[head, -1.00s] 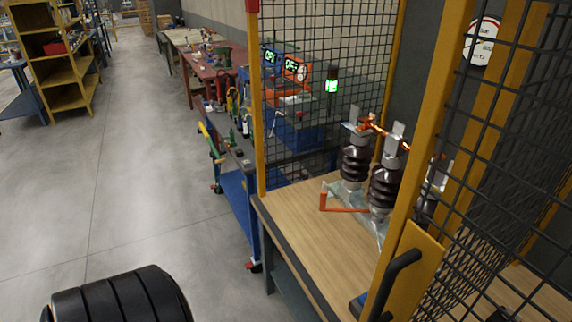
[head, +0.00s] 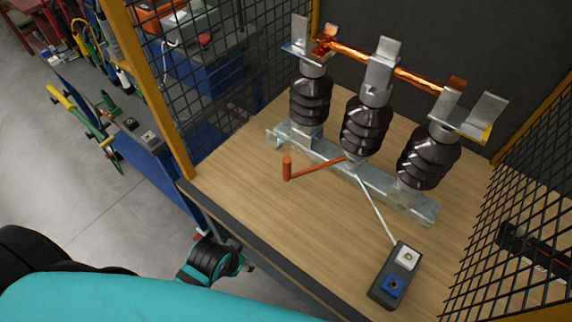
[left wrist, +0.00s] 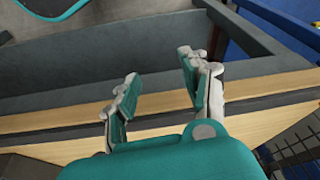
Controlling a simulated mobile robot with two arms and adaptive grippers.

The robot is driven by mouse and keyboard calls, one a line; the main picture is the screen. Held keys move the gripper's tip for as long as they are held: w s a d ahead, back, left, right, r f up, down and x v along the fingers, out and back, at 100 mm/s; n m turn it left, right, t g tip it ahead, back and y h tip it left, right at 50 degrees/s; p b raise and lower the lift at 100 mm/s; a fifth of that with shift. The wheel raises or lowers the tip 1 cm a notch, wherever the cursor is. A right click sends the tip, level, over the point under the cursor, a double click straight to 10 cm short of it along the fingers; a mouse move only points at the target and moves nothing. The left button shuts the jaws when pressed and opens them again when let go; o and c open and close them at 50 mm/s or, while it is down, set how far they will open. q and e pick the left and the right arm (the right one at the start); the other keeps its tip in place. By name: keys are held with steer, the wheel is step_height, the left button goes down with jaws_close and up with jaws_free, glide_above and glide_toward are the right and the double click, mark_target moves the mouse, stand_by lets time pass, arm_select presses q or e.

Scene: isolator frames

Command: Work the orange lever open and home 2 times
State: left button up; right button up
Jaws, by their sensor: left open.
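The orange lever (head: 316,169) lies low over the wooden bench top, with an upright orange grip (head: 287,169) at its left end. Its other end meets the isolator's galvanised base rail (head: 375,187) near the middle insulator (head: 364,128). A copper bar (head: 410,75) spans the tops of the three dark insulators. My left gripper is open and empty in the left wrist view (left wrist: 158,84), by the bench's edge. In the head view only part of my left wrist shows beyond the bench's front edge, apart from the lever. My right gripper is out of view.
Yellow-framed mesh walls (head: 150,85) flank the bench. The bench top around the orange grip is clear.

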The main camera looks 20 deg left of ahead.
mark_target(287, 164)
arm_select(q)
steer(key=w+a+r+t+h, duration=0.1)
steer(key=w+r+t, duration=0.2)
steer(key=w+r+m+t+h, duration=0.1)
steer(key=w+r+t, duration=0.1)
steer(key=w+r, duration=0.1)
steer(key=w+a+r+t+b, duration=0.1)
steer(key=w+r+t, duration=0.2)
steer(key=shift+a+m+t+h, duration=0.3)
steer(key=shift+a+h, duration=0.05)
steer(key=shift+h, duration=0.05)
step_height(287, 164, up, 6)
steer(key=m+t+h, duration=0.3)
steer(key=h, duration=0.3)
steer(key=x, duration=0.5)
steer(key=p+x, duration=0.1)
steer(key=x, duration=0.4)
steer(key=r+p+x, duration=0.1)
steer(key=x, duration=0.5)
steer(key=shift+d, duration=0.15)
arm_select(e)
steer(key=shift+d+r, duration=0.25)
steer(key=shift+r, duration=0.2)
arm_select(q)
jaws_close()
steer(key=shift+w, duration=0.1)
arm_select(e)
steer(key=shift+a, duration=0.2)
